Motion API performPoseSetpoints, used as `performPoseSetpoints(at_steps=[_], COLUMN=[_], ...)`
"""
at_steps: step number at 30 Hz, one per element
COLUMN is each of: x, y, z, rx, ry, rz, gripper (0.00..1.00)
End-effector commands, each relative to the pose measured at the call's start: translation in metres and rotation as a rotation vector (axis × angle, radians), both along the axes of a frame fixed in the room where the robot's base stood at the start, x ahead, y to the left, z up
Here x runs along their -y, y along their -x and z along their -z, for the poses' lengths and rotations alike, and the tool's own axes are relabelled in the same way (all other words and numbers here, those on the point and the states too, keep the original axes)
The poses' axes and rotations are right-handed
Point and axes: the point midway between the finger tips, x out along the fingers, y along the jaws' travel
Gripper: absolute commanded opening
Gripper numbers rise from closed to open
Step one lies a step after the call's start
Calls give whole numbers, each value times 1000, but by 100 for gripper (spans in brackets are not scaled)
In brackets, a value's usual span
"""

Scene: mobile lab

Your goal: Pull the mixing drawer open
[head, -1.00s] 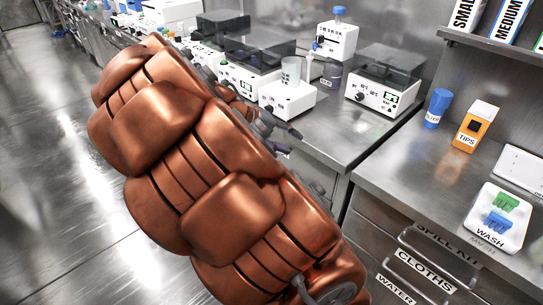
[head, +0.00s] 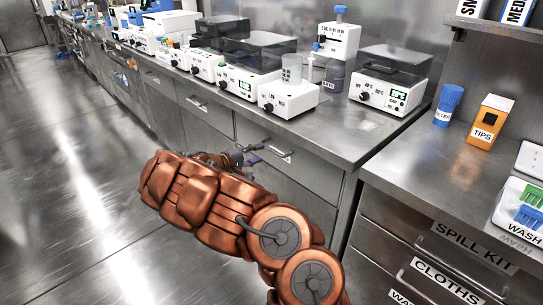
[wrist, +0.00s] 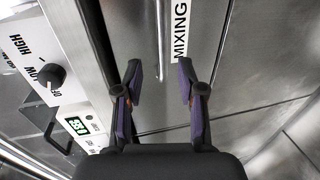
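The mixing drawer (wrist: 220,60) is a steel front with a white label (wrist: 180,30) reading MIXING, seen sideways in the wrist view. Its thin, bright handle bar (wrist: 160,35) runs upright there, in line with the gap between my fingers. My gripper (wrist: 160,88) is open, with a dark finger on each side of that line. I cannot tell whether the fingers reach around the bar. In the head view my gripper (head: 252,153) is at the front of a drawer (head: 310,182) below the bench edge. That drawer looks shut, and my gripper partly hides its handle and label.
A white device with a dial (wrist: 50,75) lies close on the left in the wrist view. Several instruments stand on the bench (head: 345,130). A nearer counter (head: 425,165) with SPILL KIT and CLOTHS drawers is at the right. The floor (head: 70,190) at the left is clear.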

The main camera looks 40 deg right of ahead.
Motion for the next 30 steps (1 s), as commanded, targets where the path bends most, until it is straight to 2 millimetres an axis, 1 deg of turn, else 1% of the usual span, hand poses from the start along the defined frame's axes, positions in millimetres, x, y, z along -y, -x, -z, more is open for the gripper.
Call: performPoseSetpoints(at_steps=[1, 5, 12, 18, 23, 30], x=[1, 12, 45, 66, 74, 75], y=[-1, -1, 0, -1, 0, 0], z=[4, 7, 14, 18, 19, 19], rx=[-1, -2, -3, -2, -2, -2], ry=[0, 0, -1, 0, 1, 1], rz=[-3, -5, -3, -6, -6, -6], gripper=[39, 39, 39, 39, 39, 39])
